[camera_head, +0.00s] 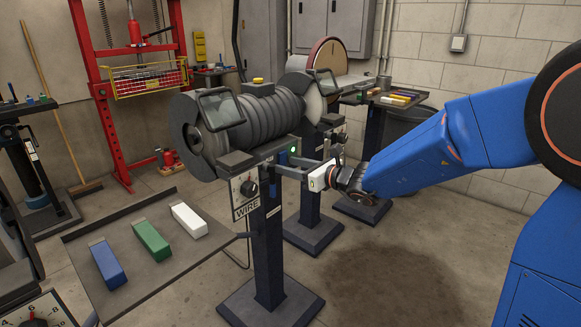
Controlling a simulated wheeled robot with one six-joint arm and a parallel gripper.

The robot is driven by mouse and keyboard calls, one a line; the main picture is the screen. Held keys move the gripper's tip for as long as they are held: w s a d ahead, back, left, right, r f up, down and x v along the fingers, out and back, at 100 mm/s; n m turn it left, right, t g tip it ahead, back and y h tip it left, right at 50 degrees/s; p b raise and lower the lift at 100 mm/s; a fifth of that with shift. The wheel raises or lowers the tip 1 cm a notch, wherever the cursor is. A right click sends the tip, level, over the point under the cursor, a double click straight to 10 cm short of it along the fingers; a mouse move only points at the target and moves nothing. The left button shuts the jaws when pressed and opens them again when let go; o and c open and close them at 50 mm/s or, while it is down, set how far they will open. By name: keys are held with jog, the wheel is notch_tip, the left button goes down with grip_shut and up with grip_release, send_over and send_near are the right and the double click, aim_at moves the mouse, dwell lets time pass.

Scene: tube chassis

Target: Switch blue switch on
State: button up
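A small blue switch box (282,158) sits on the side of the bench grinder (255,122), just below its body. A small green light (292,150) glows beside it. My gripper (285,164) reaches in from the right, with its two grey fingers spread apart. The fingertips are close to the blue box, one nearer the camera and one farther back. I cannot tell whether they touch it. The fingers partly hide the box, and the switch's lever or button is too small to make out.
A black dial (249,188) is on the grinder's front panel, above a WIRE label. A tray (150,285) at the lower left holds blue, green and white bars. A second machine (330,125) stands behind the grinder. Open floor (400,275) lies to the right of the pedestal.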

jog(key=v, duration=1.7)
jog(key=shift+s, duration=0.15)
jog(key=shift+d, duration=0.1)
